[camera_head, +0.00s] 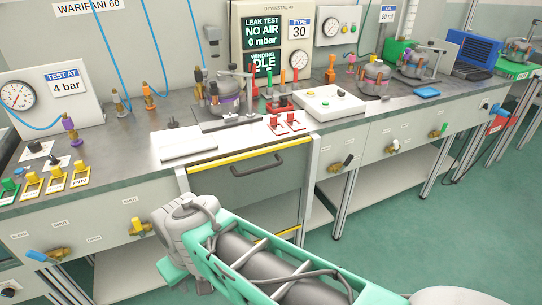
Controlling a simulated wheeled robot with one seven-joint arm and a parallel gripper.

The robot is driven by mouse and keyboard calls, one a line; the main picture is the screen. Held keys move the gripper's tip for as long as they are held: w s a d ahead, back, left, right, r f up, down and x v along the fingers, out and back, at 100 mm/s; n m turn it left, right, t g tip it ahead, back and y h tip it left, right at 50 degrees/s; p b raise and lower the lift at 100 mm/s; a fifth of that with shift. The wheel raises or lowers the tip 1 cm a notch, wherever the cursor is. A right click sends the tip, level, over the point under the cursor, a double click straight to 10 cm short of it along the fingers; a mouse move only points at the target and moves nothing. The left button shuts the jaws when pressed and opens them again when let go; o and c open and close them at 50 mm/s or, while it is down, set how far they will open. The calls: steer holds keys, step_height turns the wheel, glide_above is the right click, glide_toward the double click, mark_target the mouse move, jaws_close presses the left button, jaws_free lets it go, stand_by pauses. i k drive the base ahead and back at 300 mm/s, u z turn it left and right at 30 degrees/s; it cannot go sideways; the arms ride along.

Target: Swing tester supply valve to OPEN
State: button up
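Several small valves with coloured levers sit along the bench front. At the left are a blue-handled brass valve (45,256) and a yellow-handled one (142,227). Right of the drawer are a black-handled valve (343,162), a white-handled one (393,146), a green-handled one (438,132) and a blue-handled one (496,109). Their labels are too small to read, so I cannot tell which is the tester supply valve. My arm reaches in from the bottom, its grey joint near the yellow-handled valve. My gripper's fingers do not show.
The leak tester panel (264,28) reads "NO AIR 0 mbar". A gauge box (68,110) reads "TEST AT 4 bar". A drawer (250,170) with a yellow edge and dark handle fronts the bench. Compressor parts and fixtures crowd the top. Green floor (440,225) is open at right.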

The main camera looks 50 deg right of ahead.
mark_target(350, 157)
steer(key=u, duration=0.75)
steer(key=k, duration=0.6)
steer(key=z, duration=1.55)
steer(key=i, duration=0.5)
steer(key=u, duration=0.05)
